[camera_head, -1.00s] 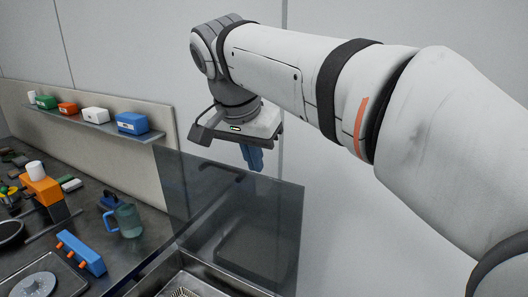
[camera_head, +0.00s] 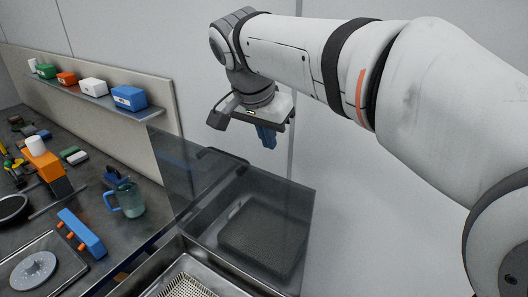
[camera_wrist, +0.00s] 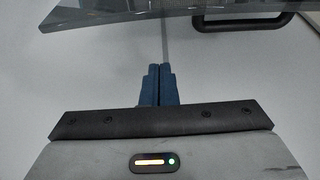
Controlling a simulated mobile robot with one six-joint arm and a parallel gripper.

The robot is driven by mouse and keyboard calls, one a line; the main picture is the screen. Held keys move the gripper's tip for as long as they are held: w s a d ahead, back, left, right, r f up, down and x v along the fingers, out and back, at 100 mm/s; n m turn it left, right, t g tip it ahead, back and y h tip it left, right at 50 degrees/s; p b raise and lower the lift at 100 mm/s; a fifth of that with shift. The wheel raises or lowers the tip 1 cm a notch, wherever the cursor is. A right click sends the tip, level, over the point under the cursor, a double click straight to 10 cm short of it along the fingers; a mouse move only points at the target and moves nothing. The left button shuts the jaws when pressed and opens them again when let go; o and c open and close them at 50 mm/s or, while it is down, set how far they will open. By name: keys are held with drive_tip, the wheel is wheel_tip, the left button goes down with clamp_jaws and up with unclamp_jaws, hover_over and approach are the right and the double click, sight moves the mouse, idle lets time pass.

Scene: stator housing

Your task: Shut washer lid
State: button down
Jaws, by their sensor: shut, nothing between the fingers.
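The washer lid (camera_head: 190,178) is a smoky see-through panel that stands open and raised over the washer (camera_head: 150,284) in the head view. A dark handle (camera_head: 222,154) shows at its upper edge. In the wrist view the lid (camera_wrist: 130,12) crosses the top, with its black bar handle (camera_wrist: 245,24) at the upper right. My gripper (camera_head: 266,146) points down behind and above the lid's top edge, near the wall. Its blue fingers (camera_wrist: 160,68) are together and empty, with a visible gap to the lid in the wrist view.
A metal mesh basket (camera_head: 188,287) sits in the washer. On the bench left of it are a teal mug (camera_head: 128,200), a blue block with orange knobs (camera_head: 82,233) and a tray with a round disc (camera_head: 34,271). A wall shelf (camera_head: 97,100) holds several small boxes.

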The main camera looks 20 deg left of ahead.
drive_tip(key=s+f, duration=0.1)
drive_tip(key=f+p, duration=0.1)
drive_tip(key=s+f, duration=0.1)
drive_tip(key=shift+s+a+f+p, duration=0.3)
drive_tip(key=shift+a+f+p, duration=0.05)
drive_tip(key=shift+a, duration=0.05)
drive_tip(key=shift+s, duration=0.2)
